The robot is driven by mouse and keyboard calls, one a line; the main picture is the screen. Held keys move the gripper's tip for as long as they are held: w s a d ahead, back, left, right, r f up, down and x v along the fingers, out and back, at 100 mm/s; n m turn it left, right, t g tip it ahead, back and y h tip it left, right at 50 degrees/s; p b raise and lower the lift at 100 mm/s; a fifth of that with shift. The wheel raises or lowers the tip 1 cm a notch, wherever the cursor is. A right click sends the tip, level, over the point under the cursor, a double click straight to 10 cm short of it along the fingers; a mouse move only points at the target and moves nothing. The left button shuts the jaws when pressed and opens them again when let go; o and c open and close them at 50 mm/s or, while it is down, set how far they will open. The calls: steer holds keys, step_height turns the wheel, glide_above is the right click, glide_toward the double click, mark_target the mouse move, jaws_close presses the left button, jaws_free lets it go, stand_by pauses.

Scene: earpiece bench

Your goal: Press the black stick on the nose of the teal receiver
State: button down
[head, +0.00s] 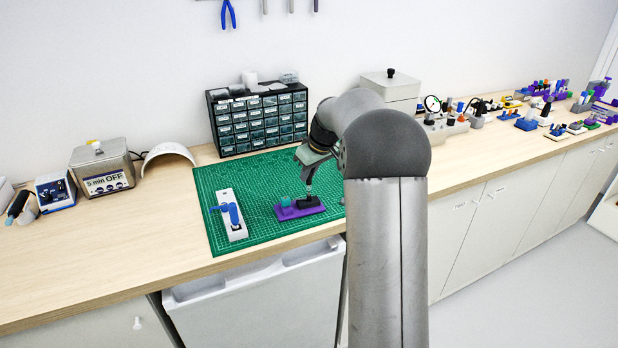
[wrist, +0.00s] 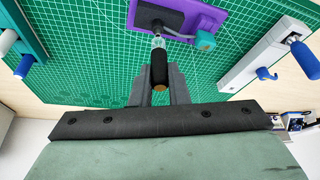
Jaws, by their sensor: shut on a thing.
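My gripper (wrist: 160,82) is shut on the black stick (wrist: 160,68), which has a tan near end and a pale, clear tip at its far end. In the wrist view that tip overlaps the edge of the purple stand (wrist: 222,5); I cannot tell whether it touches. The teal receiver (wrist: 205,40) sits at the stand's side, right of the stick tip and apart from it in the picture. A grey wire runs toward it from a black piece on the stand. In the head view the teal receiver (head: 285,201) is left of my gripper (head: 309,182). Its nose is not clear.
A green cutting mat (head: 262,178) lies under the stand. A white holder with blue pieces (head: 231,215) stands left of it in the head view. A dark drawer cabinet (head: 258,122) stands behind. Bare mat lies between holder and stand.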

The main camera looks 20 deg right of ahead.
steer(key=shift+r+p, duration=0.85)
steer(key=shift+r, duration=0.7)
